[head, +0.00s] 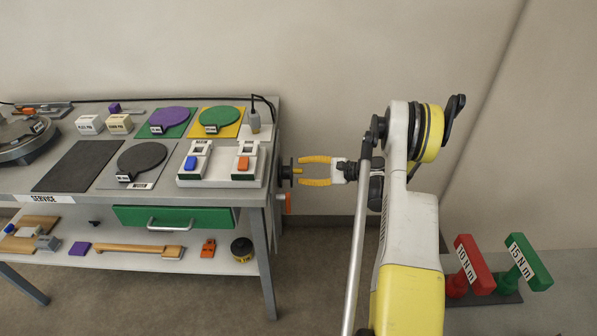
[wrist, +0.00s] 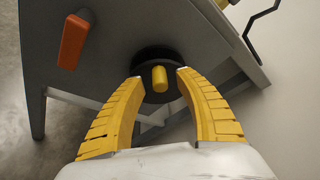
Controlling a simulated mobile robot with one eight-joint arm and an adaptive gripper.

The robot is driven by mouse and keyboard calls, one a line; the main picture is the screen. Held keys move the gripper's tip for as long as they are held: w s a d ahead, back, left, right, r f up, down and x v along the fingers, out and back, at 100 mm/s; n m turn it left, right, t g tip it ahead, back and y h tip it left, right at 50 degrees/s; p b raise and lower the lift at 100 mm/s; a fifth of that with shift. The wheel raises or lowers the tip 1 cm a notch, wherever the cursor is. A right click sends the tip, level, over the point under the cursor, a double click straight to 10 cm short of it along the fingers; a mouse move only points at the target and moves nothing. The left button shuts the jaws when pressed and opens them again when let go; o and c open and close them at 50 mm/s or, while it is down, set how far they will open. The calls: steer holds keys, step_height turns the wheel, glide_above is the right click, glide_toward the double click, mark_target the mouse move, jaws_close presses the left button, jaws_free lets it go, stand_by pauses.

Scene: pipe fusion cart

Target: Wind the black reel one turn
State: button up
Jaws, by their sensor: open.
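The black reel (head: 284,172) is on the right end of the cart, just below the top. In the wrist view the reel (wrist: 150,57) is a dark disc on the grey side panel. A short yellow knob (wrist: 160,78) sticks out from it toward me. My gripper (head: 301,170) is open, with its yellow fingers pointing left at the reel. In the wrist view my gripper (wrist: 160,82) has one fingertip on each side of the knob, with visible gaps. The fingers partly hide the reel's lower rim.
An orange handle (wrist: 73,41) sits on the same end panel, beside the reel. A black cable (wrist: 260,17) bends near the cart's corner. A green drawer (head: 175,217) is at the cart's front. Red (head: 473,262) and green (head: 528,260) T-handles stand at lower right.

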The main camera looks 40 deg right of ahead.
steer(key=shift+x, duration=0.85)
jaws_close()
steer(key=shift+s, duration=0.1)
steer(key=shift+s+a+f+n+t+y, duration=0.2)
steer(key=shift+f+n+t, duration=0.4)
steer(key=shift+n, duration=0.95)
steer(key=shift+s+a+f+n+t+y, duration=0.15)
steer(key=shift+f+n+t, duration=0.45)
steer(key=shift+n, duration=0.9)
steer(key=shift+s+a+f+n+t+y, duration=0.1)
steer(key=shift+f+n+t+y, duration=0.2)
steer(key=shift+n+t, duration=0.9)
steer(key=shift+n+g, duration=0.35)
steer(key=shift+g, duration=0.05)
